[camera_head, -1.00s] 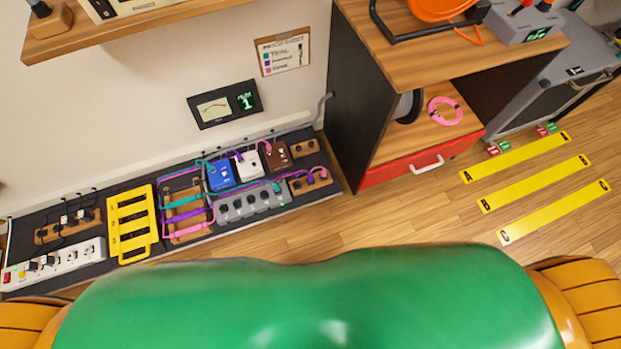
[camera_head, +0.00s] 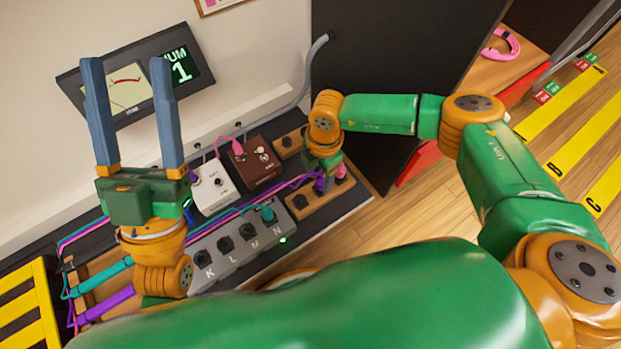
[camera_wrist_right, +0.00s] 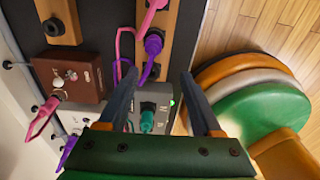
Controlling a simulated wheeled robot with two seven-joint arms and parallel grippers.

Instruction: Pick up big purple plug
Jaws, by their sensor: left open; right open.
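A purple plug (camera_wrist_right: 153,44) sits upright in a wooden socket strip in the right wrist view, its purple cable running from it. In the head view a purple plug (camera_head: 320,184) shows at the strip, partly hidden by my right gripper. My right gripper (camera_wrist_right: 158,75) is open and empty, its fingertips just short of the plug in that wrist view. In the head view my right gripper (camera_head: 327,165) points down over the strip, its fingers mostly hidden. My left gripper (camera_head: 127,62) is open and empty, pointing up in front of the meter panel.
A pink plug (camera_wrist_right: 155,5) is beside the purple one. A grey switch box (camera_head: 235,248), a white pedal (camera_head: 213,188) and a brown pedal (camera_head: 254,165) stand close by. A dark cabinet (camera_head: 390,50) rises behind my right arm. Thick purple and teal cables lie at the left.

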